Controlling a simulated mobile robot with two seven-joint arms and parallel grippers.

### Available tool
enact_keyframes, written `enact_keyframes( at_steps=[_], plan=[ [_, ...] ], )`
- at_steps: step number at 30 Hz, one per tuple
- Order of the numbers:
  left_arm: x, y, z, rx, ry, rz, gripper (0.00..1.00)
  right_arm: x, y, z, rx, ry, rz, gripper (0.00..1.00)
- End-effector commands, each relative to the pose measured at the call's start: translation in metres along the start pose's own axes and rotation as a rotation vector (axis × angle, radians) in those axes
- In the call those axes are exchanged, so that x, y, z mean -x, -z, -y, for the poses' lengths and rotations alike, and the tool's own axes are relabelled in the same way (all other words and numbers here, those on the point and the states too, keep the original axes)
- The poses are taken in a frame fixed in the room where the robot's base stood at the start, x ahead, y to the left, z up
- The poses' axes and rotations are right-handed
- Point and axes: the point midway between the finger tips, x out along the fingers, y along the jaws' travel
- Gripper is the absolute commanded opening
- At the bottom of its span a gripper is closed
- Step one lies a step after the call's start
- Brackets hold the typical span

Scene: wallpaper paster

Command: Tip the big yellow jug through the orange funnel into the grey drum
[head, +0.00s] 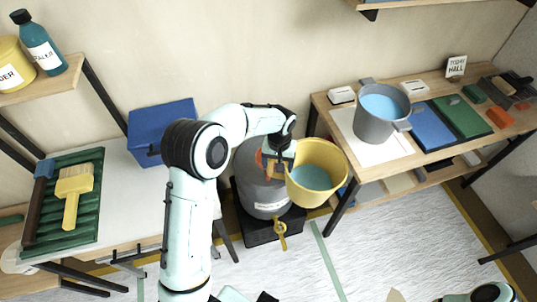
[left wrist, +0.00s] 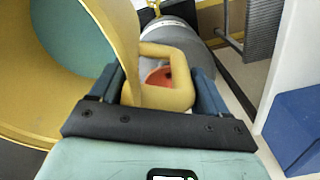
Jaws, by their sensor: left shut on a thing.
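The big yellow jug (head: 338,160) holds teal liquid and hangs in the air just right of the grey drum (head: 246,181) in the head view. Its mouth faces up; I cannot tell any slight tilt. My left gripper (head: 279,156) is shut on the jug's handle, and the left wrist view shows the handle (left wrist: 178,98) between its blue fingers. The orange funnel (head: 259,158) sits at the drum's top, mostly hidden by my gripper. In the left wrist view the funnel (left wrist: 158,76) shows through the handle loop.
A brass tap (head: 281,236) sticks out at the drum's lower front. A grey bucket (head: 371,128) of blue liquid stands on the right bench (head: 320,103). A blue box (head: 160,122) and a brush (head: 73,192) on a green tray are on the left table (head: 125,190).

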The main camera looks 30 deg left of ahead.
Motion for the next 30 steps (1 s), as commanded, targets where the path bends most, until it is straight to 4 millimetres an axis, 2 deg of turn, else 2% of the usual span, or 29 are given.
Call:
enact_keyframes(
  at_steps=[1, 6, 12, 15, 19, 22, 25, 30],
  plan=[
    [0.017, 0.014, 0.020, 0.097, -0.004, -0.011, 0.00, 0.008, 0.004, 0.004, 0.002, 0.002, -0.007, 0.85],
    [0.061, 0.045, 0.094, 0.447, -0.008, -0.016, 0.00, 0.026, 0.014, 0.014, 0.007, 0.007, -0.021, 0.85],
    [0.113, 0.062, 0.175, 0.826, -0.015, -0.017, 0.00, 0.044, 0.028, 0.025, 0.013, 0.013, -0.039, 0.85],
    [0.133, 0.065, 0.204, 0.963, -0.017, -0.017, 0.00, 0.051, 0.034, 0.030, 0.016, 0.016, -0.046, 0.85],
    [0.150, 0.065, 0.231, 1.093, -0.020, -0.016, 0.00, 0.057, 0.039, 0.034, 0.019, 0.018, -0.054, 0.85],
    [0.155, 0.065, 0.247, 1.175, -0.021, -0.016, 0.00, 0.061, 0.043, 0.037, 0.021, 0.020, -0.059, 0.85],
    [0.147, 0.064, 0.260, 1.235, -0.020, -0.012, 0.00, 0.064, 0.046, 0.039, 0.022, 0.021, -0.062, 0.85],
    [0.126, 0.063, 0.264, 1.260, -0.021, -0.012, 0.00, 0.064, 0.046, 0.039, 0.022, 0.022, -0.062, 0.85]
  ],
)
